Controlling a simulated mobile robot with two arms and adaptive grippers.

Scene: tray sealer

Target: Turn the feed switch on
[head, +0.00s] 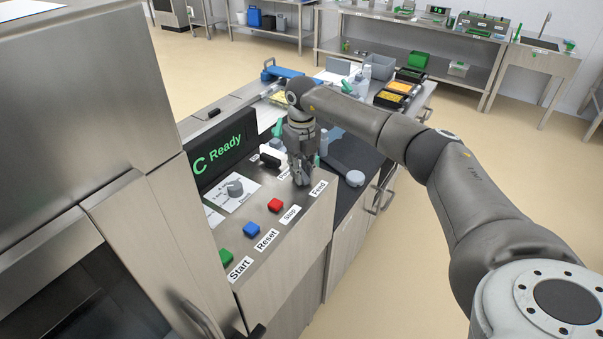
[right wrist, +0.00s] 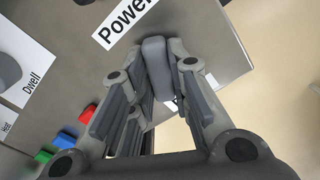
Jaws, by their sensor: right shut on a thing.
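The feed switch (right wrist: 156,62) is a grey lever between my right gripper's fingers in the right wrist view. In the head view the gripper hides it. The white "Feed" label (head: 318,188) lies just beside the fingertips on the sloped steel control panel (head: 257,222). My right gripper (head: 302,181) points down at the panel and is shut on the switch. Its fingers also fill the middle of the right wrist view. I cannot tell exactly which position the switch is in. My left gripper is not in view.
Red (head: 275,205), blue (head: 251,229) and green (head: 226,257) buttons run along the panel. A grey dial (head: 234,188) and a black lever (head: 270,160) are close by. The display (head: 222,148) reads "Ready". Trays of food (head: 390,98) stand on the counter behind.

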